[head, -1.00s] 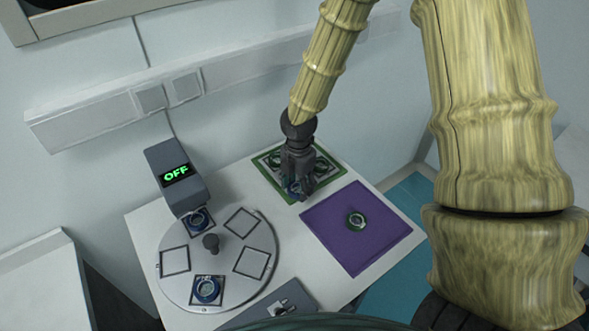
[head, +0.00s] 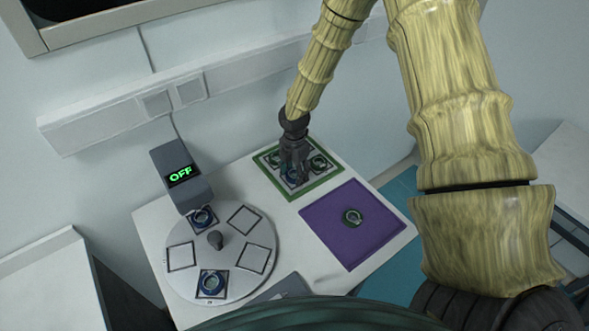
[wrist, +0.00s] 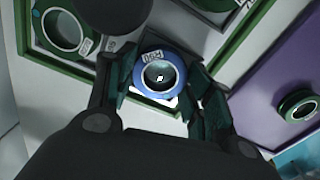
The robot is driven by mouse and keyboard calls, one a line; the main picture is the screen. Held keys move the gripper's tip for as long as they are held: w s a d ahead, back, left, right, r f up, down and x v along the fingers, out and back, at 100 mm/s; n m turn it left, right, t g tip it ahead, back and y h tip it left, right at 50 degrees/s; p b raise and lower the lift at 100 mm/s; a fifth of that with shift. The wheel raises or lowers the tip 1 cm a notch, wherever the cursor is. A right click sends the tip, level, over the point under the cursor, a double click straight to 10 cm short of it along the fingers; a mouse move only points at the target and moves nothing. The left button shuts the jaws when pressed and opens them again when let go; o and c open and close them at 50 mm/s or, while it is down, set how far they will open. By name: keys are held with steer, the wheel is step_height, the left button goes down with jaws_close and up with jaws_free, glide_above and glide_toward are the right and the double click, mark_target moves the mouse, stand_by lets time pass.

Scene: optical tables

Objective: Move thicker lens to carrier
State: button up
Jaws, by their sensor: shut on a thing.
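My gripper (head: 294,178) is over the green-rimmed tray (head: 318,190). In the wrist view my gripper (wrist: 163,84) has its fingers closed on both sides of a blue ring-mounted lens (wrist: 143,88) with a small white label. The blue lens (head: 292,175) shows only partly in the head view. I cannot tell whether it rests on the tray or is just above it. A green lens (head: 319,162) sits in the tray's right part, and another green lens (wrist: 62,31) shows in the wrist view. Lens thickness cannot be judged.
A purple mat (head: 335,245) holds one green lens (head: 352,217).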

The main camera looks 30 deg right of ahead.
mark_target(294, 174)
steer(key=shift+f, duration=0.3)
steer(key=shift+s+f, duration=0.15)
steer(key=shift+s+a+f, duration=0.1)
steer(key=shift+s+f, duration=0.1)
steer(key=shift+f, duration=0.1)
steer(key=shift+c, duration=0.2)
steer(key=o, duration=1)
steer(key=shift+s+f+b, duration=0.1)
steer(key=shift+b, duration=0.2)
steer(key=shift+o, duration=0.5)
steer(key=shift+w+f, duration=0.15)
steer(key=shift+w, duration=0.15)
steer(key=shift+r, duration=0.25)
steer(key=shift+w+r, duration=0.2)
steer(key=shift+r, duration=0.55)
step_height(294, 174, up, 12)
steer(key=b, duration=0.3)
